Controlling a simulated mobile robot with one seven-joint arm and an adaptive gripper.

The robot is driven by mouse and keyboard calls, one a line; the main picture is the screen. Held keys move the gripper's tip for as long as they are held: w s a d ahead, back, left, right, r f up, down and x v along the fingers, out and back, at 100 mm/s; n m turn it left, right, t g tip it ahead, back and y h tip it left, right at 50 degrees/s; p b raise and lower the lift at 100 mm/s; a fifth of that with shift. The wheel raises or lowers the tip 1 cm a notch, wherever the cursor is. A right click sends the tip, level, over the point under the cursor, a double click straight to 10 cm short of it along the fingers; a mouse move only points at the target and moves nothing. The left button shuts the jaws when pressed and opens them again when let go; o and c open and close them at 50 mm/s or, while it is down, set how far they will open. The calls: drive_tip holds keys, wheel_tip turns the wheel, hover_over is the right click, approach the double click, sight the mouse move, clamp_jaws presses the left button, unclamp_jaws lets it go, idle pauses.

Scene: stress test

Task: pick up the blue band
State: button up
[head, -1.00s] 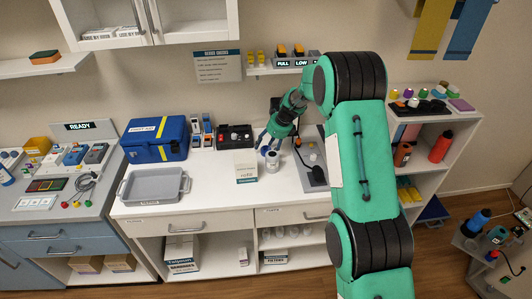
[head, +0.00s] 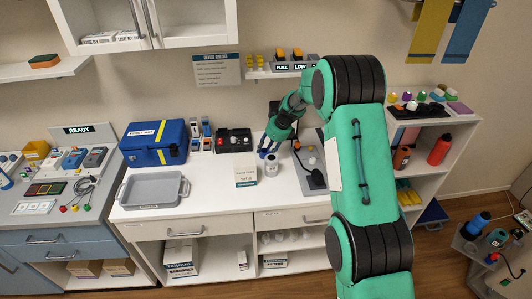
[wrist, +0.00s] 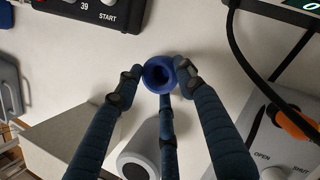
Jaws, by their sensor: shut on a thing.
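The blue band (wrist: 159,75) is a small dark-blue ring with a hollow centre, seen from above in the wrist view. My gripper (wrist: 159,78) has its fingers around it, one at the left, one at the right and one from below, with the tips against its sides. In the head view my gripper (head: 266,152) is low over the white counter (head: 220,170), just behind a white cylinder. The band is small there and mostly hidden by the fingers. I cannot tell whether it touches the counter.
The white cylinder (head: 271,165) stands close to the fingers and also shows in the wrist view (wrist: 139,160). A white box (head: 245,174) is to its left, a black device (head: 234,141) behind. A grey panel with a black cable (head: 314,178) is to the right.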

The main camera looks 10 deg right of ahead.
wheel_tip(320, 180, up, 10)
drive_tip(key=p, duration=0.2)
drive_tip(key=shift+f, duration=0.15)
idle(0.4)
drive_tip(key=shift+p, duration=0.3)
